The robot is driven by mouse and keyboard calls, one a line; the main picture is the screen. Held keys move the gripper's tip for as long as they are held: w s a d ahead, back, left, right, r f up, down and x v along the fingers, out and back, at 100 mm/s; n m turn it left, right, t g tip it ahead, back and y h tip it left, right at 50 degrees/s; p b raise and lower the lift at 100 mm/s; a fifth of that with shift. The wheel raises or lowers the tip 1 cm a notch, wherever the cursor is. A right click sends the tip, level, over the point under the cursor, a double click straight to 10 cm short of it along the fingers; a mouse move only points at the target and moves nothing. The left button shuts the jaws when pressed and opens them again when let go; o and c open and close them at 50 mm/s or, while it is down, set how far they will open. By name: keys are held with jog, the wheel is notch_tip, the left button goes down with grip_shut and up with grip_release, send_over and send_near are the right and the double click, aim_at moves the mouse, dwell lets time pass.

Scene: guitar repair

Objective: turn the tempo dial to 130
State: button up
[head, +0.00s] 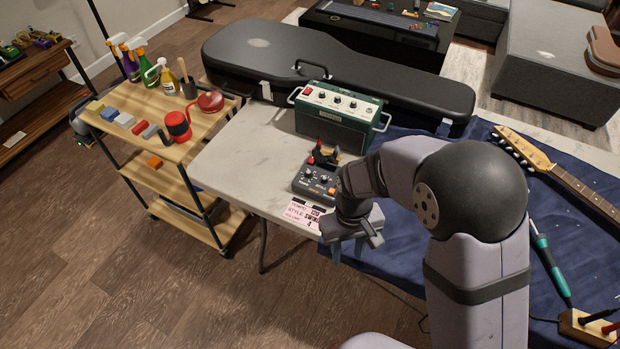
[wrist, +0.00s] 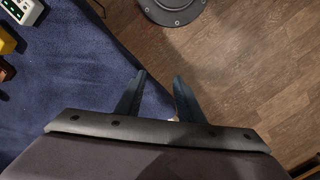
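A dark box with several knobs and orange buttons (head: 316,180) sits on the pale table, left of my arm. The tempo dial cannot be singled out among its small knobs, and its setting is too small to read. A pink card (head: 302,216) lies in front of the box; its top line seems to read tempo 120. My gripper (head: 348,252) points down near the table's front edge, right of the card and apart from the box. In the wrist view its two fingers (wrist: 158,92) stand apart with nothing between them. The knob box is not clearly seen there.
A green amplifier (head: 339,113) and a black guitar case (head: 337,72) stand behind the box. Red and black clips (head: 324,153) sit at its back. A blue cloth (head: 590,265) covers the right side, with a guitar neck (head: 577,184) and a green-handled tool (head: 551,266).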

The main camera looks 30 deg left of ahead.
aim_at(309, 173)
jog(key=shift+t+y, duration=0.7)
jog(key=shift+t, duration=0.1)
jog(key=w+a, duration=0.4)
jog(key=a, duration=0.1)
jog(key=w+a, duration=0.2)
jog(key=a, duration=0.1)
jog(key=shift+w+a+r, duration=0.1)
jog(key=shift+w+r, duration=0.1)
jog(key=shift+w, duration=0.05)
jog(key=w+a+r+t+y, duration=0.3)
jog(key=w+a+r, duration=0.5)
jog(key=w, duration=0.1)
jog(key=shift+n, duration=0.3)
jog(key=shift+s+p+x, duration=0.1)
jog(key=shift+p+x, duration=0.4)
jog(key=shift+x, duration=1.35)
jog(key=shift+s+p+x, duration=0.15)
jog(key=shift+p+x, duration=0.3)
jog(key=shift+x, duration=1.4)
grip_shut()
